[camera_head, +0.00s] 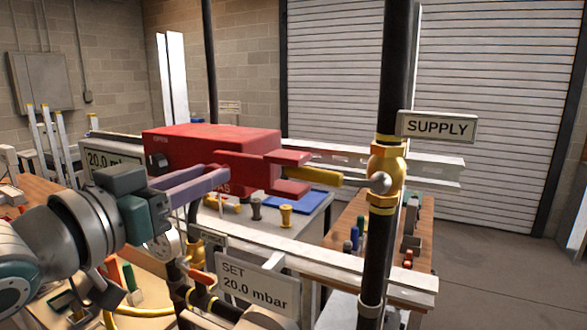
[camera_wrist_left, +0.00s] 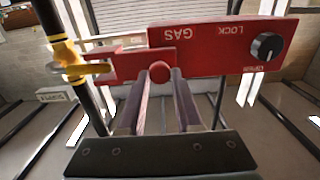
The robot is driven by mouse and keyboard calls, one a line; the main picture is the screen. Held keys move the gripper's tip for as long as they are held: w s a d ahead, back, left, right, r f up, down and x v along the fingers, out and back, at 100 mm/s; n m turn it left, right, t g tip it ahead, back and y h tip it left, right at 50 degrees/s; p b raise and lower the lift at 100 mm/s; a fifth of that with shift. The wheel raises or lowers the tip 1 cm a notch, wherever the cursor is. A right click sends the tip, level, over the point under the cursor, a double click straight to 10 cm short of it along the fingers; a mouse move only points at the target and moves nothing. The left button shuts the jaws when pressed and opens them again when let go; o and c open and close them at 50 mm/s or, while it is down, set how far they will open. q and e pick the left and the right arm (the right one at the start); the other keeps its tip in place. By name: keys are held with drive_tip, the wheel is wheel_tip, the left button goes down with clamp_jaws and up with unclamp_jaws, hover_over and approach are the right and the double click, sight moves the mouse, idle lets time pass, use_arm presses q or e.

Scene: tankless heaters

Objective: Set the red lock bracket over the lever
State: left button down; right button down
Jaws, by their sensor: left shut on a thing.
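The red lock bracket (camera_head: 210,152) is a long red box with a forked end pointing right. In the left wrist view it (camera_wrist_left: 205,55) shows the words GAS and LOCK and a black knob (camera_wrist_left: 267,46). The yellow lever (camera_head: 318,175) reaches left from the brass valve (camera_head: 387,172) on the dark pipe. Its free end lies between the two prongs in the head view; the wrist view shows the lever (camera_wrist_left: 92,68) overlapping the fork. How deep it sits is unclear. My left gripper (camera_head: 222,176) is shut on the bracket, its purple fingers (camera_wrist_left: 160,85) at a red tab. My right gripper is out of view.
A SUPPLY sign (camera_head: 437,126) stands right of the pipe. A SET 20.0 mbar sign (camera_head: 257,289) and a pale rail (camera_head: 330,262) lie below the bracket. Behind are a blue mat (camera_head: 303,202) and a bench with tools (camera_head: 418,215). Floor at the right is clear.

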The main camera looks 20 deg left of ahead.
use_arm(q)
drive_tip(key=c, duration=0.6)
unclamp_jaws()
drive_tip(key=shift+a, duration=0.1)
drive_tip(key=s+b, duration=0.1)
drive_tip(key=s, duration=0.2)
drive_tip(key=s+b, duration=0.1)
drive_tip(key=s, duration=0.2)
drive_tip(key=s+b, duration=0.1)
drive_tip(key=s, duration=0.3)
drive_tip(key=shift+a, duration=0.35)
drive_tip(key=shift+w, duration=0.1)
